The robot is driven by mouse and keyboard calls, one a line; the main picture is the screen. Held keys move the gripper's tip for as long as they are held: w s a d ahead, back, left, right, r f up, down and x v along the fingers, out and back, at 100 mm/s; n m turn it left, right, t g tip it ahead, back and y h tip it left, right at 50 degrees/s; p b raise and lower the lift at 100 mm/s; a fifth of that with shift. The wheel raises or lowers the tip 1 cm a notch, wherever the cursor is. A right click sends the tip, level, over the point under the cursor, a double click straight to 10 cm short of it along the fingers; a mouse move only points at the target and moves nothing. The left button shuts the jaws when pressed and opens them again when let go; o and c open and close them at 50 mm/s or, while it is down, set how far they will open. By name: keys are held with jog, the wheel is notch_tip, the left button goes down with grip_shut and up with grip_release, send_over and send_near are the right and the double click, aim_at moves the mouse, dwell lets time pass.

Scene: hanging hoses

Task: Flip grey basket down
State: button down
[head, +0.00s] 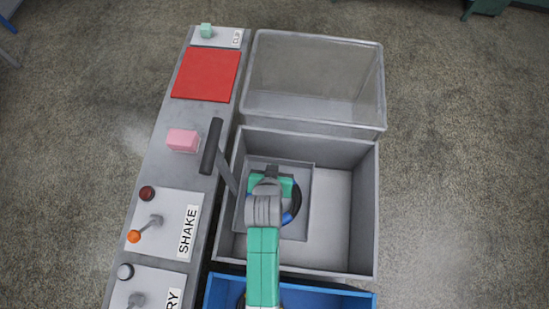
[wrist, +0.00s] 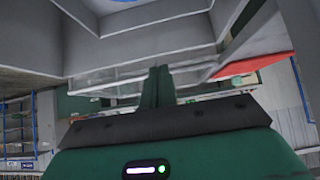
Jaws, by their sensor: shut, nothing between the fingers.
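A grey tank (head: 365,215) stands right of the control panel, with a smaller square grey basket (head: 312,185) inside its left part. A dark grey handle (head: 211,146) on a bar rises at the basket's left, over the panel's edge. My gripper (head: 271,171) is above the basket, right of the handle and apart from it; my arm hides part of the basket. In the wrist view my green gripper fingers (wrist: 157,87) are together and empty, with grey walls (wrist: 140,45) beyond them. I cannot tell which wall belongs to the basket.
A clear lid (head: 315,80) stands open behind the tank. A blue container (head: 325,297) is in front. Floor at right is clear.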

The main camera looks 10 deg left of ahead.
jog(key=b, duration=0.4)
send_over(276, 160)
jog(key=s, duration=0.2)
notch_tip(276, 160, down, 7)
jog(key=shift+w+d+f+b, duration=0.1)
jog(key=shift+w+f+b, duration=0.15)
jog(key=shift+f, duration=0.75)
jog(key=shift+w+d+f+b, duration=0.1)
jog(key=shift+f+b, duration=0.1)
jog(key=shift+f, duration=0.75)
